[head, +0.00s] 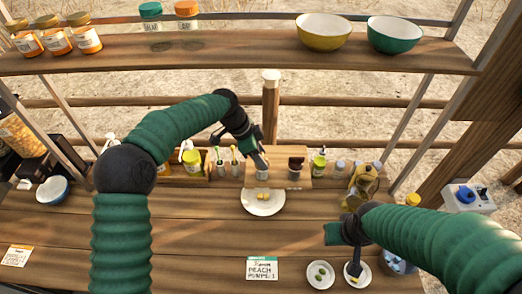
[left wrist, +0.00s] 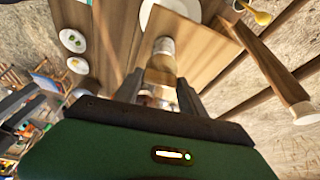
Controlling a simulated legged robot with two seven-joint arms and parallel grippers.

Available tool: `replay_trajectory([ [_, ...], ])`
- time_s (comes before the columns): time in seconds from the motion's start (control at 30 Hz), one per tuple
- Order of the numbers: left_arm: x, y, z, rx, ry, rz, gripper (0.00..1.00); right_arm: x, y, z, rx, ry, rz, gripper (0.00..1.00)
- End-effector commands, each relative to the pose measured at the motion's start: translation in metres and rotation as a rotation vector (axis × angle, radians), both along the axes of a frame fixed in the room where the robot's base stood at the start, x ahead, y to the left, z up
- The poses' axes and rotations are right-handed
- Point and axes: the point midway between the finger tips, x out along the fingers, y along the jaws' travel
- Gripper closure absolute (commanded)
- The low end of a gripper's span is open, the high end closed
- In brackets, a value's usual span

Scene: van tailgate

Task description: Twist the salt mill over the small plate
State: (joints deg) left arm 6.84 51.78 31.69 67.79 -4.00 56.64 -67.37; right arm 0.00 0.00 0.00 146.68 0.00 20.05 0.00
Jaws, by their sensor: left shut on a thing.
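My left gripper (head: 258,162) reaches down over the wooden stand (head: 278,182) at the back of the counter. It is shut on a mill (head: 262,173), with a clear, pale end and wooden body. In the left wrist view the mill (left wrist: 162,62) sits between the fingers. A second, dark-topped mill (head: 295,168) stands to its right. A white plate (head: 251,208) with yellow pieces lies just in front of the stand. Two smaller white plates (head: 313,282) (head: 366,280) lie at the front right. My right gripper (head: 352,262) points down by the right one; its jaws are unclear.
A yellow-brown bottle-like thing (head: 361,182) stands right of the stand. A blue bowl (head: 52,190) sits at left. A shelf (head: 230,52) with bowls and jars runs above. The counter's left-middle is clear.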

Motion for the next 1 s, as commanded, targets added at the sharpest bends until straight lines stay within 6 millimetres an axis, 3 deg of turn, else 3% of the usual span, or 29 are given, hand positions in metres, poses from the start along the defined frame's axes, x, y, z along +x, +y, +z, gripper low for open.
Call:
replay_trajectory([
  [0.1, 0.004, 0.0, 0.006, -0.003, -0.008, -0.084, 0.93, 0.0, 0.0, 0.013, 0.0, 0.0, 0.0, 0.64],
  [0.43, 0.005, 0.001, 0.004, -0.001, -0.01, -0.263, 0.93, 0.0, 0.0, 0.026, 0.0, 0.0, 0.0, 0.64],
  [1.0, 0.006, 0.001, 0.003, 0.0, -0.012, -0.318, 0.93, 0.0, 0.0, 0.029, 0.0, 0.0, 0.0, 0.64],
])
